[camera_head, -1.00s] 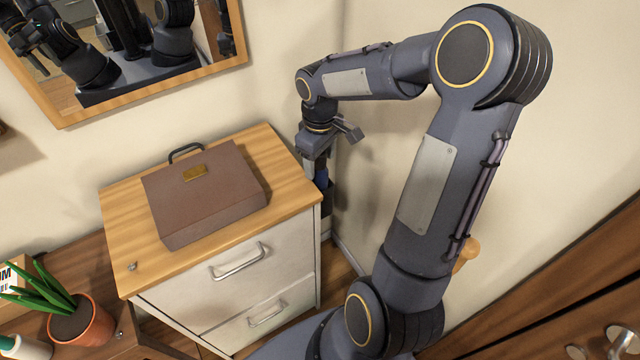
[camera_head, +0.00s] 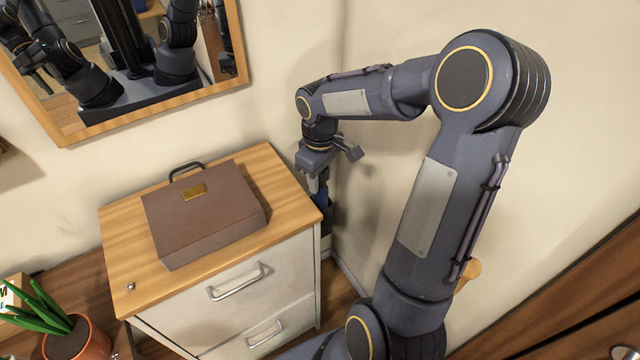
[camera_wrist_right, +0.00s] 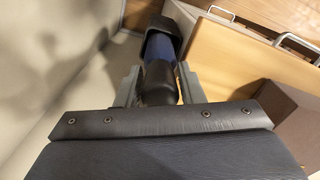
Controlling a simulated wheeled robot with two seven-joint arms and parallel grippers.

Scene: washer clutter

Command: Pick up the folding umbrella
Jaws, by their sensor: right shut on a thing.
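The folding umbrella (camera_wrist_right: 161,62) is dark blue with a black handle. In the right wrist view it lies between the two fingers of my right gripper (camera_wrist_right: 158,85), which is shut on its black end. In the head view my right gripper (camera_head: 318,180) points down beside the right side of the cabinet, and a bit of the blue umbrella (camera_head: 321,198) shows below it. The umbrella's lower part is hard to make out there. My left gripper does not show directly in the head view.
A brown briefcase (camera_head: 205,215) lies on the wooden-topped cabinet (camera_head: 125,245), close to the gripper's left. The wall stands close behind and right of the gripper. A mirror (camera_head: 150,100) hangs at the back left. A potted plant (camera_head: 75,340) stands at lower left.

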